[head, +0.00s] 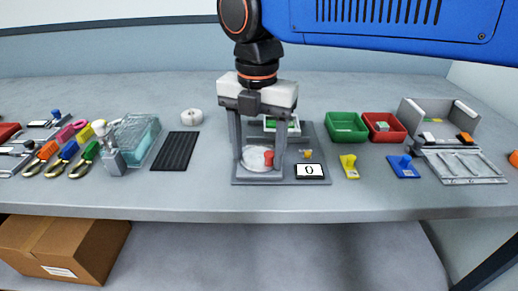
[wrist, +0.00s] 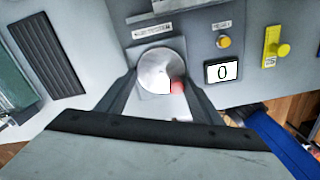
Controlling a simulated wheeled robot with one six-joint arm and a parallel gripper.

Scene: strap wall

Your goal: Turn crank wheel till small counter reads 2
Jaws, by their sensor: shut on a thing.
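The crank wheel (head: 256,156) is a pale round disc with a red knob (head: 269,158) on its right side, set on a grey panel (head: 239,181). The wheel also shows in the wrist view (wrist: 156,69), with the red knob blurred at its lower right. My gripper (head: 258,166) points down over the wheel with one finger on each side, shut on its rim. The fingers also show in the wrist view (wrist: 160,78). The small counter (head: 310,171) right of the wheel reads 0, also in the wrist view (wrist: 222,72).
An orange button (wrist: 224,41) sits above the counter. A green tray (head: 346,118) and a red tray (head: 397,137) stand right of the panel. A yellow piece (head: 349,168) and blue piece (head: 403,169) lie nearer. A black ribbed mat (head: 176,151) lies left.

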